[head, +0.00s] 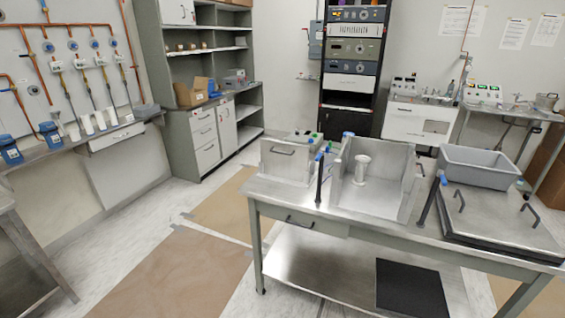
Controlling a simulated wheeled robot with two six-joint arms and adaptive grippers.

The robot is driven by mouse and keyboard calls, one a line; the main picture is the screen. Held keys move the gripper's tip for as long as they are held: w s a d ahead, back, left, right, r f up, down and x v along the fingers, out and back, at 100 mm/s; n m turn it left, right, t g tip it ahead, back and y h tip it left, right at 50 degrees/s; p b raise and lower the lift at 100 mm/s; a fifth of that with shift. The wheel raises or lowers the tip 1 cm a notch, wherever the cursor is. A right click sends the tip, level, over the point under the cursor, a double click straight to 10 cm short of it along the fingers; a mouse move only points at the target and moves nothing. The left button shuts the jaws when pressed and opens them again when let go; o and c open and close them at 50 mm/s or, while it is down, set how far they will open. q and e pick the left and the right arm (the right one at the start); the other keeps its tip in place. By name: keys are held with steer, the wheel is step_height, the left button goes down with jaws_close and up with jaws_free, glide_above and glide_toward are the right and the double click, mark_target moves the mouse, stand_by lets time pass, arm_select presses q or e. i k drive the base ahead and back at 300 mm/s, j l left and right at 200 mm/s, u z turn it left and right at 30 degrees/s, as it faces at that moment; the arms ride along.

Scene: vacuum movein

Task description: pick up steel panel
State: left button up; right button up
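A steel panel (275,164) with a dark bar handle stands upright at the left end of the steel table. It is beside an open steel box (383,199) that holds a round metal flanged part (361,170). Another flat steel panel (490,217) with two dark handles lies at the table's right end, on a dark base. The frame does not show which panel the task means. Neither of my grippers is in view, and no gripper touches either panel.
The steel table (350,228) has a lower shelf with a black mat (410,288). Dark posts with blue parts (430,198) stand near the box. Floor left of the table is clear.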

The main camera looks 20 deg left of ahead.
mark_target(280, 159)
steer(key=i+j, duration=0.2)
steer(key=j, duration=0.3)
steer(key=i+j+u, duration=0.15)
steer(key=j, duration=0.35)
steer(key=i+j, duration=0.3)
steer(key=j, duration=0.2)
steer(key=i+j+u, duration=0.1)
steer(key=j, duration=0.4)
steer(key=i+j, duration=0.35)
steer(key=i+j+u, duration=0.15)
steer(key=j, duration=0.4)
steer(key=i+j, duration=0.35)
steer(key=j+u, duration=0.05)
steer(key=j, duration=0.05)
